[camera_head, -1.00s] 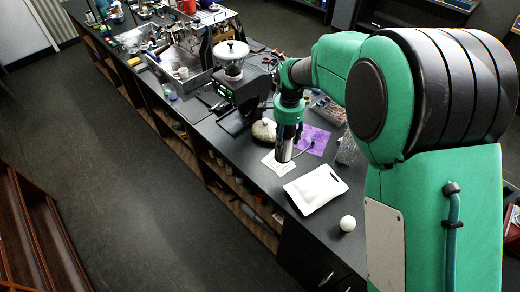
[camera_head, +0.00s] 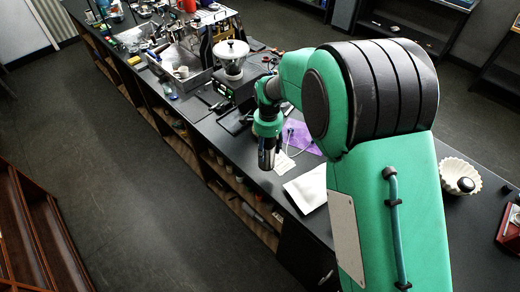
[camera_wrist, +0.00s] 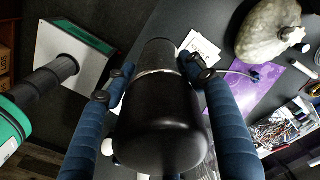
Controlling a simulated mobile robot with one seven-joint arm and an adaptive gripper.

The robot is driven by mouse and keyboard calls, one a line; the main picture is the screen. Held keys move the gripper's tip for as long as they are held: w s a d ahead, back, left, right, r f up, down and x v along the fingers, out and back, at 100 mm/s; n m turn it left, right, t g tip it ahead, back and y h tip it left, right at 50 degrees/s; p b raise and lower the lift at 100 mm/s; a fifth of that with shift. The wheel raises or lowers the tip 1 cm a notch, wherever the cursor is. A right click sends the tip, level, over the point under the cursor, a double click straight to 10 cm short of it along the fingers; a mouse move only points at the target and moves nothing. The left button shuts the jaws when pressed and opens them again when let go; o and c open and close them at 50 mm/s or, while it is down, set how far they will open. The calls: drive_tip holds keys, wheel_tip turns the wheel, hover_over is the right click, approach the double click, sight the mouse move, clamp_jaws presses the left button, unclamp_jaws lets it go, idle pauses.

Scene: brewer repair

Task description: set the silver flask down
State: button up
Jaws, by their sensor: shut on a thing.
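The silver flask (camera_wrist: 158,110) is in my gripper (camera_wrist: 156,72). In the wrist view it looks mostly dark, with a bright metal ring, and blue padded fingers press on both sides of it. In the head view the flask (camera_head: 266,158) hangs below my gripper (camera_head: 267,142), close to the counter's front edge. It seems to be held above the counter (camera_head: 228,150), though its lower end is partly hard to make out. White cards (camera_head: 283,163) lie just right of it.
A purple sheet (camera_head: 303,140) lies behind the cards. A white flat item (camera_head: 306,188) lies to the right, partly hidden by my arm. A coffee grinder (camera_head: 231,62) stands to the left. A ribbed white bowl (camera_head: 452,171) is far right.

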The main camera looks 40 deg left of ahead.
drive_tip(key=shift+w+a, duration=0.15)
drive_tip(key=w+a+f+p, duration=0.1)
drive_tip(key=w+a+p, duration=0.1)
drive_tip(key=w+a, duration=0.7)
drive_tip(key=a, duration=0.4)
drive_tip(key=shift+f+p, duration=0.2)
drive_tip(key=shift+p, duration=0.2)
idle(0.3)
drive_tip(key=shift+f+p, duration=0.5)
drive_tip(key=shift+f, duration=1.3)
drive_tip(key=shift+d+f, duration=0.1)
drive_tip(key=shift+f, duration=0.15)
drive_tip(key=o, duration=1.5)
drive_tip(key=shift+c, duration=0.2)
drive_tip(key=shift+r, duration=0.1)
